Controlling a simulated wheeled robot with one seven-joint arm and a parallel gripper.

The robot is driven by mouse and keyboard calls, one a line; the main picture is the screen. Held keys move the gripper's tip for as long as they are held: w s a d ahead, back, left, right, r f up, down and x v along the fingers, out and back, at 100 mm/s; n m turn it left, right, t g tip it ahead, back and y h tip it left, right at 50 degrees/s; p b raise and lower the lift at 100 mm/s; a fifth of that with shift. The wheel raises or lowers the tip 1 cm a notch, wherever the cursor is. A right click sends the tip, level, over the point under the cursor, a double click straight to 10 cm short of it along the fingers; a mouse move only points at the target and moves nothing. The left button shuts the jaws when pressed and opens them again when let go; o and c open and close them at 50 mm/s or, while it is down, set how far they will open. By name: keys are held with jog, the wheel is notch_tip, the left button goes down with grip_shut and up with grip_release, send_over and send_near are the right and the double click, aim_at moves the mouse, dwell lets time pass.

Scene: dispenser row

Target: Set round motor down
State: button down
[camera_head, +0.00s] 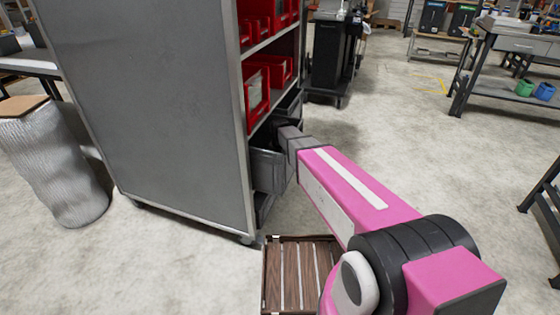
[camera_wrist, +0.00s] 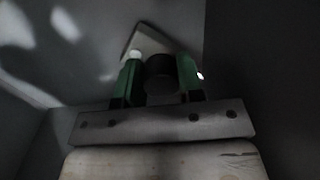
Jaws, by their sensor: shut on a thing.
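The round motor (camera_wrist: 160,74) shows in the wrist view as a dark, rounded piece between the two green fingers of my gripper (camera_wrist: 159,80). My gripper is shut on it, and a pale flat piece (camera_wrist: 150,42) shows just beyond the fingertips. Grey walls surround the gripper in that view, and the light is dim. In the head view my pink arm reaches to a grey bin (camera_head: 269,170) on a low shelf of the grey rack (camera_head: 150,100). The gripper and the motor are hidden there. I cannot tell whether the motor touches the bin floor.
Red bins (camera_head: 257,88) fill the shelves above the grey bin. A slatted brown wooden piece (camera_head: 300,270) lies in front of the rack. A wrapped roll (camera_head: 50,165) stands at the left. The floor to the right is open, with workbenches (camera_head: 510,60) beyond.

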jog(key=shift+f, duration=0.35)
jog(key=c, duration=0.8)
grip_release()
jog(key=shift+o, duration=0.2)
jog(key=shift+r, duration=0.15)
notch_tip(320, 180, up, 13)
